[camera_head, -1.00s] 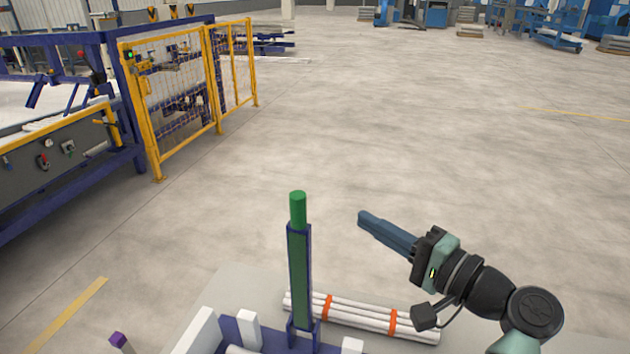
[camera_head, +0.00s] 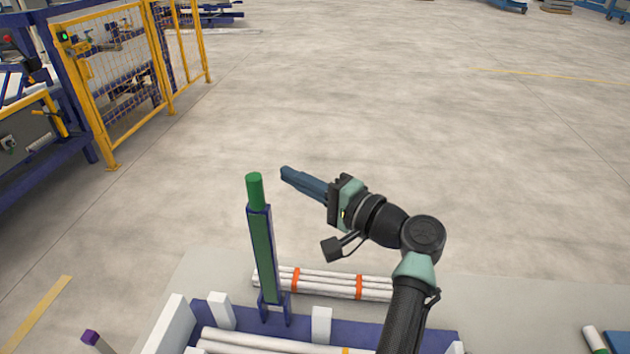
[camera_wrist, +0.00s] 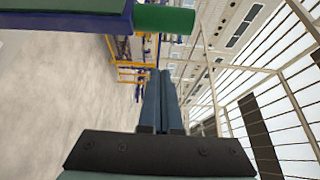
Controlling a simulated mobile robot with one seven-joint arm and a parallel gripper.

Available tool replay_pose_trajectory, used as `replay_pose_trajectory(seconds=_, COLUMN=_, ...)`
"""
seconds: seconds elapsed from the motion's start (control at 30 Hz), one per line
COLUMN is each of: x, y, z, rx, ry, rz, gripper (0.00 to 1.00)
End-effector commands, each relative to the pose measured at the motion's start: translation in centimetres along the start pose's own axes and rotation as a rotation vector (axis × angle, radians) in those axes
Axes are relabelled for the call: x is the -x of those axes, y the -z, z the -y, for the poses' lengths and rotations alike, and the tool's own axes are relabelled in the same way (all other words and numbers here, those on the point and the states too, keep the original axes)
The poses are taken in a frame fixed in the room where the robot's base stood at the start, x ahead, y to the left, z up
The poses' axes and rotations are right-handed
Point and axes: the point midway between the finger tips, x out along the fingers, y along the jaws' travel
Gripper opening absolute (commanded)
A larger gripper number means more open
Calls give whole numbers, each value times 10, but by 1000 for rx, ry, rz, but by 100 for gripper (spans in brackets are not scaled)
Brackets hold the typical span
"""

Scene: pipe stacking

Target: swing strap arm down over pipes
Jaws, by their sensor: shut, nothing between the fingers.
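The strap arm (camera_head: 262,250) is a blue and green bar with a green cylindrical end. It stands nearly upright from a bracket at the back of the blue pipe rack (camera_head: 400,333). White pipes (camera_head: 250,341) lie in the rack, partly cut off by the bottom edge. My gripper (camera_head: 285,175) is shut and empty, to the right of the strap arm's upper end and apart from it in the head view. In the wrist view, the shut fingers (camera_wrist: 161,75) point away, and the strap arm's green end (camera_wrist: 165,18) crosses the top left.
A strapped bundle of white pipes (camera_head: 325,285) lies behind the rack. White posts (camera_head: 321,326) stand along the rack. A purple-capped post (camera_head: 91,337) is at the lower left. A yellow fence (camera_head: 120,95) stands at the upper left.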

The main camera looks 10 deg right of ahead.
Motion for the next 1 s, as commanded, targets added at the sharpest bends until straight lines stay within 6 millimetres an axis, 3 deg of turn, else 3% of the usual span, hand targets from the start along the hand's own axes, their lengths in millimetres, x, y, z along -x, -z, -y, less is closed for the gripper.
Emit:
replay_pose_trajectory(seconds=0.13, x=-30, y=-1, z=3, rx=-2, ry=-1, rz=4, gripper=0)
replay_pose_trajectory(seconds=0.5, x=-16, y=-33, z=1, rx=0, ry=-1, rz=-1, gripper=0)
replay_pose_trajectory(seconds=1.0, x=-14, y=-38, z=-1, rx=0, ry=0, rz=-1, gripper=0)
